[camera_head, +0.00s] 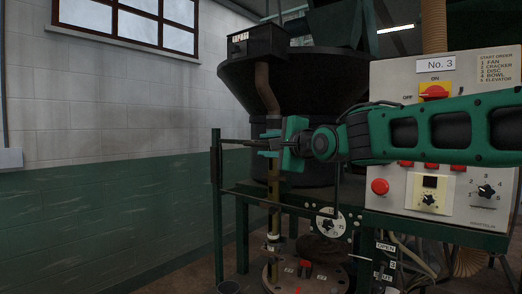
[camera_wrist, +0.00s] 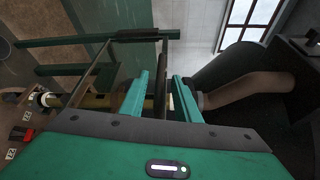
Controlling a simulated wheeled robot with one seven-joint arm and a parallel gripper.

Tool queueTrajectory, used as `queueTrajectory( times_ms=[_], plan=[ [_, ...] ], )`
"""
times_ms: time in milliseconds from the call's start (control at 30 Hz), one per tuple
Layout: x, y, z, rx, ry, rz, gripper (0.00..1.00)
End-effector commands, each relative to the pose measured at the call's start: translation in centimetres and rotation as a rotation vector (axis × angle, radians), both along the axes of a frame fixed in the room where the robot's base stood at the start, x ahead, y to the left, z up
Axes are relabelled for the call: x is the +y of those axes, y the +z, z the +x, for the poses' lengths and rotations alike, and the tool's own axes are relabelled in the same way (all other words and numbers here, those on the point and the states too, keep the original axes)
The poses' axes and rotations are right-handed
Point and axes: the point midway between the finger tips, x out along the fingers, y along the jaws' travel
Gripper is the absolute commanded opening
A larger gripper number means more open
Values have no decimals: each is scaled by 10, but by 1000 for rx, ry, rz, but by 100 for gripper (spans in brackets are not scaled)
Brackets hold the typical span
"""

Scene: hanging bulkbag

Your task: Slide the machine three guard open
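The machine three guard looks like a dark frame of thin bars at the machine's left front. In the head view its upright edge (camera_head: 216,190) and a horizontal bar (camera_head: 235,142) show. The wrist view shows its bars too (camera_wrist: 97,72), joined by a crosspiece. My gripper (camera_head: 262,145) is level beside the frame, pointing left in the head view. In the wrist view its two green fingers (camera_wrist: 162,76) are apart, with a dark bar between them in the picture. I see gaps on both sides of that bar; I cannot tell if it touches a finger.
The No. 3 control panel (camera_head: 450,215) stands at the right, behind my arm. A large black bowl (camera_head: 310,75) with a brown pipe (camera_head: 265,85) is above. A round plate (camera_head: 305,275) with a red knob is below. The floor at left is clear.

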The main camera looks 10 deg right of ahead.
Motion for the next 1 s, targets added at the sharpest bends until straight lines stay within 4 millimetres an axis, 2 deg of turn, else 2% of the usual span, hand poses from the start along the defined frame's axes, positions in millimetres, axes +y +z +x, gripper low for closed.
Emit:
queueTrajectory(
  times_ms=[200, 400, 867, 1000],
  plan=[
    [-16, 3, -35, -2, -1, 1, 29],
    [-24, 4, -54, 0, 0, 0, 29],
    [-26, 3, -60, 2, -1, -2, 29],
    [-33, -14, -61, 17, -9, -77, 29]
  ],
)
